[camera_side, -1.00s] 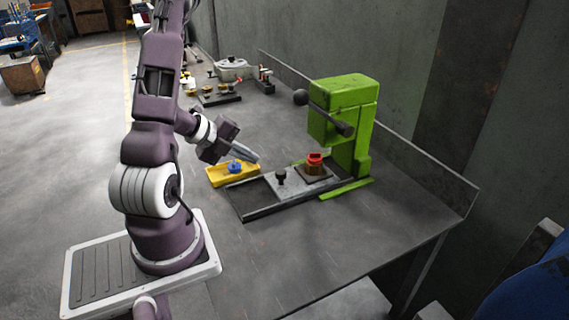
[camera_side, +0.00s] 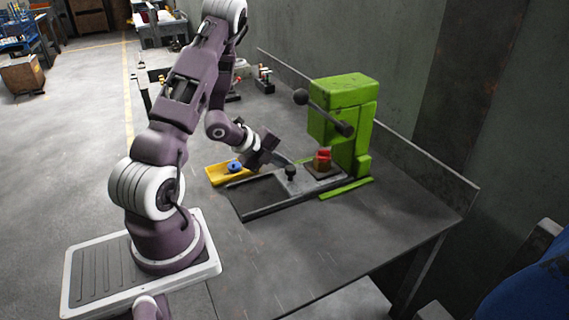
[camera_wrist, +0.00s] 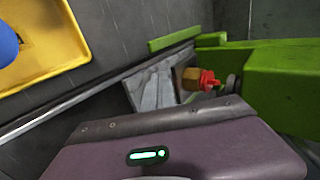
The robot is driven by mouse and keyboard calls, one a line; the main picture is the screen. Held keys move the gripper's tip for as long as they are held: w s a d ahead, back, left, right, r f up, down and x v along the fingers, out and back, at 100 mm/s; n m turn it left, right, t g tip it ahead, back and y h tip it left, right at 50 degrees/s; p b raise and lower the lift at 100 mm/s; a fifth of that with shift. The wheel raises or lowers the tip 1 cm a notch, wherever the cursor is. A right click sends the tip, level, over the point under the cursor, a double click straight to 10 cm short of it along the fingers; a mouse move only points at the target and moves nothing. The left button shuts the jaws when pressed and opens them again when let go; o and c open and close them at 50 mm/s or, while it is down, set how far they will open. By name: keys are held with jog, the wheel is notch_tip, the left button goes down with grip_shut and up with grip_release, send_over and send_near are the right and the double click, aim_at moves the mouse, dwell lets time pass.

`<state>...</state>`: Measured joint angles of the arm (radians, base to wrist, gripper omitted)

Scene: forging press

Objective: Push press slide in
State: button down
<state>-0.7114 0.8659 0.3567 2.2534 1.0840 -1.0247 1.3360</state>
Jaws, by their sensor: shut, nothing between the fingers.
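The press slide (camera_side: 306,187) is a grey metal plate on dark rails, with a black knob (camera_side: 290,172) on it. It carries a brown block (camera_side: 323,166) topped by a red piece (camera_side: 324,154), at the mouth of the green press (camera_side: 346,112). My gripper (camera_side: 284,161) is shut and empty, low beside the knob; contact cannot be told. In the wrist view the slide plate (camera_wrist: 152,90), red piece (camera_wrist: 208,80) and green press (camera_wrist: 285,85) show beyond my gripper body, which hides the knob and fingertips.
A yellow tray (camera_side: 218,178) with a blue round part (camera_side: 234,166) lies left of the rails. The front of the table (camera_side: 330,240) is clear.

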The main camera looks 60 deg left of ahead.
aim_at(303, 163)
jog(key=w, duration=0.3)
jog(key=shift+w, duration=0.4)
